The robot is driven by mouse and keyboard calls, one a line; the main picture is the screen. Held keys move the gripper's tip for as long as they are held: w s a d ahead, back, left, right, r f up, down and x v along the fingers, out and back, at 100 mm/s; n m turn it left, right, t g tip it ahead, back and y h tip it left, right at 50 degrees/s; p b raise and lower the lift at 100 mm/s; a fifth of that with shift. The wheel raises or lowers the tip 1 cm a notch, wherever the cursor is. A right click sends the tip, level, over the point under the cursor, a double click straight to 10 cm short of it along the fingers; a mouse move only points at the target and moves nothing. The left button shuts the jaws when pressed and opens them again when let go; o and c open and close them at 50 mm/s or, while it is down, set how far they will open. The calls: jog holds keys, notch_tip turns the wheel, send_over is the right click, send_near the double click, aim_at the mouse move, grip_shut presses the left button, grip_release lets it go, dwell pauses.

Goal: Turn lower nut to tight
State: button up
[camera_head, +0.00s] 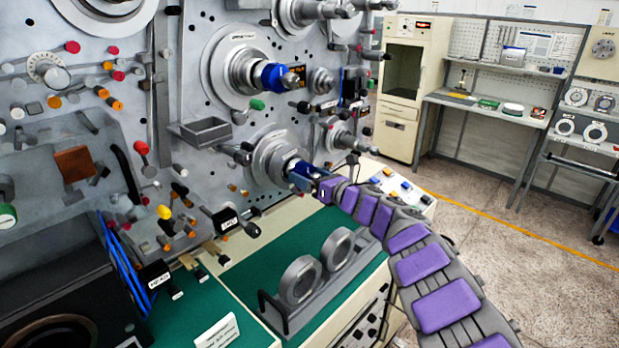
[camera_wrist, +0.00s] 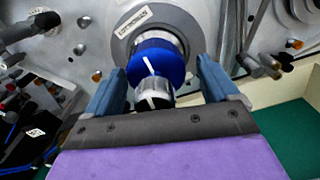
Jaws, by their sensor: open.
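The lower nut (camera_wrist: 155,60) is a blue ring with a white line, on the lower spindle in front of a grey flange (camera_wrist: 158,24). The silver spindle end (camera_wrist: 154,97), also with a white mark, sticks out of it towards me. My gripper (camera_wrist: 160,68) is open, with one blue-grey finger on each side of the spindle end. The fingertips are beside the nut, with a visible gap on both sides. In the head view my gripper (camera_head: 305,177) is at the lower spindle (camera_head: 272,158) and largely hides the nut.
An upper spindle with a blue nut (camera_head: 272,77) sits above. A small grey tray (camera_head: 205,131) and several knobs project from the machine panel to the left. A rack with grey rings (camera_head: 300,280) stands on the green surface below. Open floor lies to the right.

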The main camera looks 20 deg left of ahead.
jog(key=shift+a+f, duration=0.1)
jog(key=shift+a, duration=0.35)
jog(key=c, duration=1)
jog(key=shift+o, duration=0.2)
jog(key=shift+d, duration=0.1)
